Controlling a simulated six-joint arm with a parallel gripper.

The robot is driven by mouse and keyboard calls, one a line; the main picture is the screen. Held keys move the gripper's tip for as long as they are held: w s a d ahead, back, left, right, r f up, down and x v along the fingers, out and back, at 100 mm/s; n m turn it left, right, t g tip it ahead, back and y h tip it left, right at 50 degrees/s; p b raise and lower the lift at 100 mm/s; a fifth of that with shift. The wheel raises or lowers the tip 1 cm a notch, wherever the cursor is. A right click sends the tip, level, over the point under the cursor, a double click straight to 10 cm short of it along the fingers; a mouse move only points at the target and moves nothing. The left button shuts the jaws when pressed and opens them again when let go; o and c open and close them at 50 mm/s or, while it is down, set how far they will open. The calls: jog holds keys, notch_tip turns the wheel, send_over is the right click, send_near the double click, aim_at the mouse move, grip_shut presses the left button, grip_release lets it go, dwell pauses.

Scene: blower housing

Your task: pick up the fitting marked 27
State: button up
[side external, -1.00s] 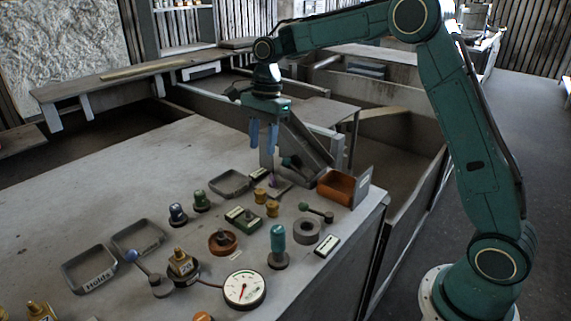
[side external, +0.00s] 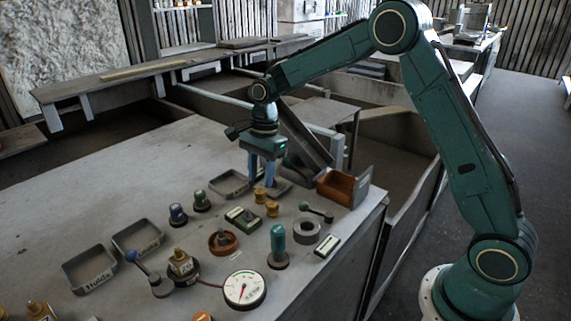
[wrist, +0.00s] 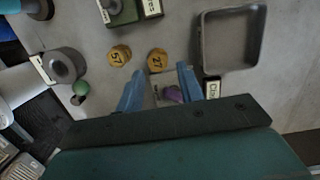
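The fitting marked 27 (wrist: 157,61) is a small yellow-brass piece standing on the bench. It also shows in the side view (side external: 260,196), just below my gripper's fingertips. A similar fitting marked 57 (wrist: 119,55) stands to its left in the wrist view; in the side view it is the nearer one (side external: 272,209). My gripper (wrist: 157,80) points down with its blue fingers apart and nothing held. In the wrist view, the 27 fitting appears just beyond the gap between the fingertips. A small purple object (wrist: 172,93) shows between the fingers.
A grey tray (side external: 230,194) stands close to the left of the gripper. A green block (side external: 242,218), a grey ring (side external: 306,232) and a green-knobbed lever (side external: 304,206) stand nearby. An orange-brown bin (side external: 336,190) is to the right.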

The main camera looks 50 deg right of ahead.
aim_at(260, 191)
jog(key=shift+f, duration=0.1)
jog(key=shift+s+a+f, duration=0.1)
jog(key=shift+a+f, duration=0.15)
jog(key=shift+f, duration=1)
jog(key=shift+s+a+f, duration=0.1)
jog(key=shift+a+f, duration=0.1)
jog(key=shift+f, duration=1.05)
jog(key=c, duration=0.7)
jog(key=shift+c, duration=0.2)
jog(key=shift+r, duration=0.2)
notch_tip(260, 191, up, 20)
jog(key=shift+f, duration=0.2)
